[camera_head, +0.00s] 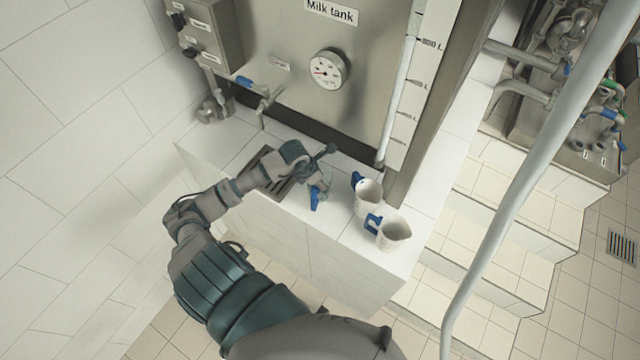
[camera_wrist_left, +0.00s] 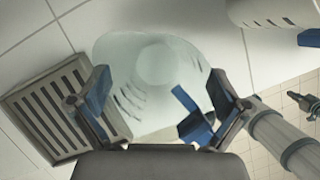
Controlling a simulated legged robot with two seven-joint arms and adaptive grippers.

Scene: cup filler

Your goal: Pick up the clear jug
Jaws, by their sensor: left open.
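The clear jug (camera_wrist_left: 150,70) is pale and see-through, with a blue handle (camera_wrist_left: 193,115), and fills the middle of the left wrist view. In the head view the clear jug (camera_head: 322,187) is small and partly hidden by my gripper, on the white tiled ledge beside the drain grate. My left gripper (camera_head: 318,168) is over the jug. In the wrist view its spread fingers (camera_wrist_left: 160,88) are open on either side of the jug's lower part in the picture, with the handle near the right finger. Contact cannot be told.
A slotted drain grate (camera_wrist_left: 40,112) lies at left. The milk tank (camera_head: 290,40) with a tap (camera_head: 265,100) rises behind.

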